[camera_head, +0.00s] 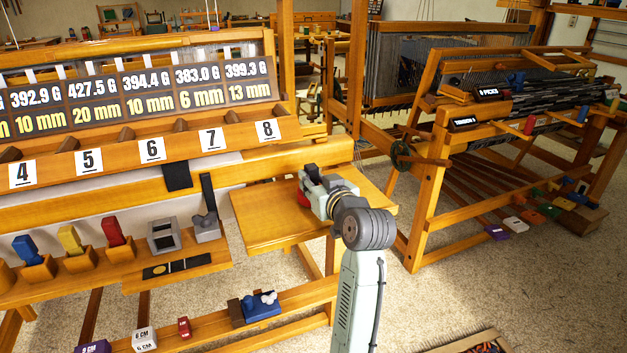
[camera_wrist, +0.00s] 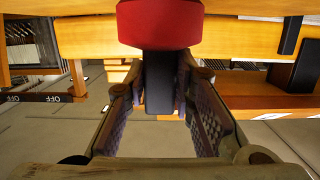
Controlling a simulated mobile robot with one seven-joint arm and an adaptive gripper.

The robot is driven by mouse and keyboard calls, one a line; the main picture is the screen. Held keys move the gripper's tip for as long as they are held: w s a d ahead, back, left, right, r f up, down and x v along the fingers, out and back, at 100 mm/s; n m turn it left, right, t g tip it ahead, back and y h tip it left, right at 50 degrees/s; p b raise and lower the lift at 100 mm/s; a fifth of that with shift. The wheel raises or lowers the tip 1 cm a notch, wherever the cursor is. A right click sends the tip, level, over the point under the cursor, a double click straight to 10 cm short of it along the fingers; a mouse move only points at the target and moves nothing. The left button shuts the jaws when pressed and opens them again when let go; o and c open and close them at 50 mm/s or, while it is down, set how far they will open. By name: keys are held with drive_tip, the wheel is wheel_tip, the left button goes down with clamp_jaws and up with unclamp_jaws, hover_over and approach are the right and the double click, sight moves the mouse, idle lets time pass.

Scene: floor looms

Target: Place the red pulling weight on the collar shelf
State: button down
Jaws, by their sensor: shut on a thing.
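My gripper (camera_head: 312,182) is over the small wooden side shelf (camera_head: 255,222) at the loom's right end in the head view. A red piece (camera_head: 304,199) shows at its fingertips, partly hidden by the gripper. In the wrist view the red weight (camera_wrist: 160,22) fills the top middle, with a dark stem (camera_wrist: 158,85) below it between the patterned pads of my gripper (camera_wrist: 160,95). The pads are shut on this stem. I cannot tell whether the weight touches the shelf. No label marks the collar shelf; a numbered rack (camera_head: 120,152) with compartments stands left.
A dark upright post with a grey piece (camera_head: 207,222) stands left of the side shelf. Coloured blocks (camera_head: 70,240) sit in wooden holders. A blue piece (camera_head: 262,305) lies on the lower beam. Another loom (camera_head: 430,190) stands right.

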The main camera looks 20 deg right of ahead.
drive_tip(key=c, duration=1.8)
unclamp_jaws()
drive_tip(key=shift+f, duration=0.2)
drive_tip(key=o, duration=0.4)
drive_tip(key=shift+o, duration=0.2)
drive_tip(key=shift+r, duration=0.1)
drive_tip(key=shift+s+r, duration=0.1)
drive_tip(key=shift+r, duration=0.1)
drive_tip(key=s+r+b, duration=0.1)
drive_tip(key=s+r, duration=0.1)
drive_tip(key=s, duration=0.9)
drive_tip(key=shift+s+d+b, duration=0.15)
drive_tip(key=shift+s+b, duration=0.15)
drive_tip(key=shift+s, duration=0.05)
